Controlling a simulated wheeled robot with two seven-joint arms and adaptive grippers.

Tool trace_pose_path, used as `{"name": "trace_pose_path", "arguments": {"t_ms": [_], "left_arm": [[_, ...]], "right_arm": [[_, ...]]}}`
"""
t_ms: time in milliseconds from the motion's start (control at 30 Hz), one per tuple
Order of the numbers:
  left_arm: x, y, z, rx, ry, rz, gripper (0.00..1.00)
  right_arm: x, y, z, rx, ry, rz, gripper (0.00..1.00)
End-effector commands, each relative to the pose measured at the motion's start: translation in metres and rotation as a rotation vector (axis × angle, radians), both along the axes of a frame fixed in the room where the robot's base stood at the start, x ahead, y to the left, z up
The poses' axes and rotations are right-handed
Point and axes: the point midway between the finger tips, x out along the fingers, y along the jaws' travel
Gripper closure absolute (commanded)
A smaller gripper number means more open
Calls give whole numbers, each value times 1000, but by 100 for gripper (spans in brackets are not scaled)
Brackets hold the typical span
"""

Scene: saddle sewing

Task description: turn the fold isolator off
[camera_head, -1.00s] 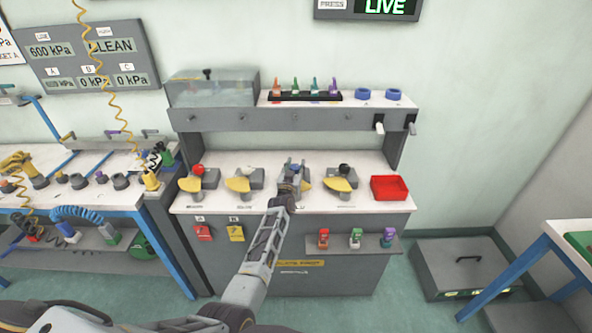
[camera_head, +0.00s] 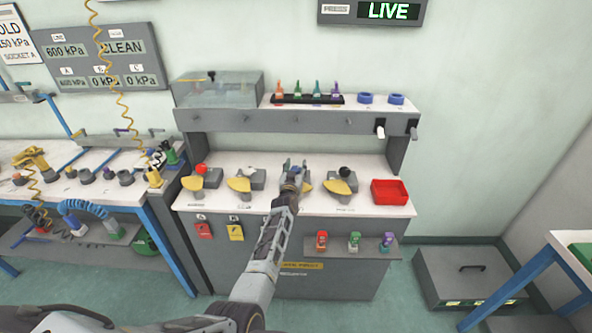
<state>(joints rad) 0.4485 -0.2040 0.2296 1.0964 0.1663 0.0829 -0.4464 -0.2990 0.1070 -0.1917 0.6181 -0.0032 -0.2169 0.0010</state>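Several isolators with yellow quadrant plates stand in a row on the white bench (camera_head: 330,203). One has a red knob (camera_head: 200,169), one a white knob (camera_head: 249,169) and one a black knob (camera_head: 344,171). The third isolator (camera_head: 307,187), between the white-knobbed and black-knobbed ones, is mostly hidden by my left gripper (camera_head: 293,168). Its front label is covered, so I cannot read which is the fold isolator. My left gripper's fingers look apart, at the third isolator's handle; contact is unclear. My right gripper is out of view.
A red tray (camera_head: 390,191) sits at the bench's right end. A shelf (camera_head: 342,119) with small coloured bottles and blue rings runs above. Red, green and purple items (camera_head: 354,241) stand on a lower ledge. A sign (camera_head: 388,11) reads LIVE.

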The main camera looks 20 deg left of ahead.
Motion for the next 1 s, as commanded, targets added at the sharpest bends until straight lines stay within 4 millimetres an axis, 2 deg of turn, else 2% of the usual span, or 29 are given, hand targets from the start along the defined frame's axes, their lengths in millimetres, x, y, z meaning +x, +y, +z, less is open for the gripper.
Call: {"name": "trace_pose_path", "arguments": {"t_ms": [67,267,367,667,1000], "left_arm": [[-1,-1,-3,-1,5,-1,37],[-1,-1,-5,-1,8,-2,37],[-1,-2,-5,-1,8,-2,37],[-7,-3,-7,-2,11,-3,37],[-25,-5,-6,-2,10,-3,37]], "right_arm": [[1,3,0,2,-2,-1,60],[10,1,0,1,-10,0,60],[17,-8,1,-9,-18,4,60],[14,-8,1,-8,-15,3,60],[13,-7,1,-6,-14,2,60]]}}
